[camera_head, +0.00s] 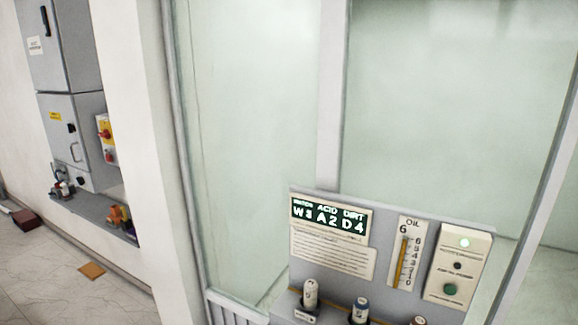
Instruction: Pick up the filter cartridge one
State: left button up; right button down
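Small bottle-like cylinders stand in a row on the ledge of a grey panel at the bottom right. They look like filter cartridges. A whitish cylinder (310,292) is at the left, upright, with small dark marks I cannot read. A cylinder with a blue band (360,308) stands to its right. A third one with a reddish part (418,321) is mostly cut off by the lower picture edge. I cannot tell which is number one. Neither of my grippers is in view.
The grey panel (382,240) carries a dark display reading "ACID DIRT", an oil gauge (403,262) and a box with a green button (450,289). Glass panes stand behind it. At left, a shelf (95,215) holds small items under a grey cabinet (68,130).

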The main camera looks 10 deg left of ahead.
aim_at(311, 287)
jog(key=u, duration=3.95)
jog(key=z, duration=0.5)
jog(key=i+z, duration=0.1)
jog(key=z, duration=0.85)
jog(key=j+z, duration=0.1)
jog(key=z, duration=0.4)
jog(key=j+z, duration=0.1)
jog(key=z, duration=0.4)
jog(key=i+z, duration=0.1)
jog(key=z, duration=0.4)
jog(key=j+z, duration=0.15)
jog(key=z, duration=0.8)
